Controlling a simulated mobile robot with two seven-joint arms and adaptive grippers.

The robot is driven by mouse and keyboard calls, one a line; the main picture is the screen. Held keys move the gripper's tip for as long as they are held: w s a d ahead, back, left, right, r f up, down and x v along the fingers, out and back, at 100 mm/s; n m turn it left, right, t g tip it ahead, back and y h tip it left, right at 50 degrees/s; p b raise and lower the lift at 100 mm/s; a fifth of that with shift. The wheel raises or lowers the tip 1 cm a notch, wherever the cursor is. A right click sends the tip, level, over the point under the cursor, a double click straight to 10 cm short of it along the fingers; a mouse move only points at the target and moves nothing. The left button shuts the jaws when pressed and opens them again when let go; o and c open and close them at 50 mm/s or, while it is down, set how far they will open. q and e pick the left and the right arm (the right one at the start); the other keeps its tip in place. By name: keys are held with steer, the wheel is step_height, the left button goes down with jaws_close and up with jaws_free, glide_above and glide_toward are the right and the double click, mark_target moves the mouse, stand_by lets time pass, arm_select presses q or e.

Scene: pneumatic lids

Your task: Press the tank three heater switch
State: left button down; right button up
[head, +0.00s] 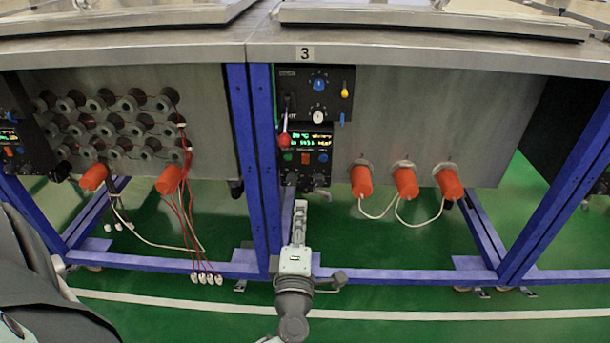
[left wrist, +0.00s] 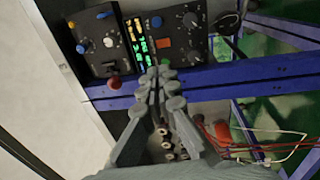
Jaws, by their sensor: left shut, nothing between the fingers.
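The tank three control panel (head: 307,150) hangs under the table edge, below the "3" label (head: 305,54). It has a lit green and yellow display (head: 308,139). Under the display sit a green button (head: 288,157), an orange square switch (head: 305,158) and a blue button (head: 322,158); I cannot read their labels. My left gripper (head: 300,206) is shut and empty, below the panel in the head view. In the left wrist view its closed fingertips (left wrist: 159,76) appear near the green button (left wrist: 167,62), with the orange switch (left wrist: 163,43) beyond; contact cannot be told.
A red-knobbed lever (head: 284,141) hangs left of the display. Blue frame posts (head: 250,150) stand just left of the panel. Orange caps (head: 405,183) with white cables are to the right. Dark knobs (head: 305,180) line the panel's bottom. The green floor is open below.

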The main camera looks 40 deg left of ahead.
mark_target(305, 156)
arm_select(q)
steer(key=x, duration=1.3)
steer(key=shift+p, duration=0.35)
steer(key=shift+w+a, duration=0.2)
steer(key=shift+w, duration=0.2)
arm_select(e)
steer(key=shift+x, duration=0.85)
arm_select(q)
steer(key=shift+r, duration=0.1)
arm_select(e)
steer(key=shift+a+r, duration=0.1)
steer(key=shift+a, duration=0.15)
arm_select(q)
steer(key=shift+r, duration=0.1)
steer(key=shift+w+a+p, duration=0.2)
steer(key=shift+w+p, duration=0.05)
steer(key=shift+p, duration=0.25)
steer(key=shift+r, duration=0.1)
arm_select(e)
steer(key=x, duration=0.2)
steer(key=shift+s+a+f, duration=0.1)
steer(key=shift+a+f, duration=0.05)
steer(key=shift+f, duration=0.2)
